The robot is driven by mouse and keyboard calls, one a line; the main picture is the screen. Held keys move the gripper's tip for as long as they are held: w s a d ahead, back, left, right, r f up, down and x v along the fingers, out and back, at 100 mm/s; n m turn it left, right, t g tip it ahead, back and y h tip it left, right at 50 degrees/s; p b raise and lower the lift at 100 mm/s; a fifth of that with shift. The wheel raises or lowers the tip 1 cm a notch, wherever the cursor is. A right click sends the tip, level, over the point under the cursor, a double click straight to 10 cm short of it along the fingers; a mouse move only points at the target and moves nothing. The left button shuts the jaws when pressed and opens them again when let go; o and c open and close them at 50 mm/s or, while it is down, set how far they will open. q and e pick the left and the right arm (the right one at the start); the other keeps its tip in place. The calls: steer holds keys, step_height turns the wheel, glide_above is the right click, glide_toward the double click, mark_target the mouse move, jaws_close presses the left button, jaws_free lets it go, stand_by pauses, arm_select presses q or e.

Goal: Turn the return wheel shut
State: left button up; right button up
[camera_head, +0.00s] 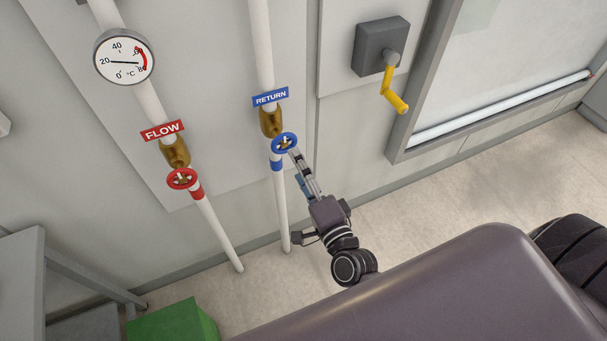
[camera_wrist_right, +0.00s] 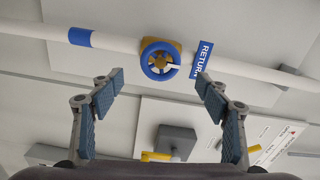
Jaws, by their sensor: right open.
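The blue return wheel (camera_head: 284,143) sits on a brass valve (camera_head: 271,122) on the white return pipe, just below the blue RETURN sign (camera_head: 270,96). My right gripper (camera_head: 297,164) is close to the wheel, below and to its right in the head view. In the right wrist view the wheel (camera_wrist_right: 160,60) shows whole, ahead of the gap between my right gripper's spread fingers (camera_wrist_right: 159,80). The fingers are open and empty, and appear apart from the rim. A white mark shows on the wheel's face. My left gripper is not in view.
The FLOW sign (camera_head: 162,130), red flow wheel (camera_head: 183,179) and a round gauge (camera_head: 124,57) are on the pipe to the left. A grey box (camera_head: 381,46) with a yellow crank (camera_head: 393,96) is at the upper right. A green box (camera_head: 172,325) stands on the floor.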

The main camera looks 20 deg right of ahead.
steer(key=shift+s, duration=1.2)
steer(key=shift+f, duration=0.1)
steer(key=s+a+f+n+g, duration=0.1)
steer(key=s+f+n+g, duration=0.25)
steer(key=f, duration=0.75)
steer(key=s+f+n+g+y+b, duration=0.1)
steer(key=s+f+n+g, duration=0.2)
steer(key=f, duration=0.8)
steer(key=s+a+f+n+g, duration=0.1)
steer(key=s+f+n+g, duration=0.3)
steer(key=f, duration=0.7)
steer(key=s+d+f+n+g, duration=0.2)
steer(key=s+f, duration=0.4)
steer(key=s, duration=0.3)
steer(key=s+d+f+n+g+h, duration=0.1)
steer(key=s+d+f+n+g, duration=0.1)
steer(key=s+f, duration=0.5)
steer(key=s+d+f+n+g, duration=0.2)
steer(key=s+f, duration=0.4)
steer(key=s, duration=0.6)
steer(key=shift+s+d+f+n+h+b, duration=0.3)
steer(key=shift+s+d+n+b, duration=0.1)
steer(key=shift+d+n, duration=0.55)
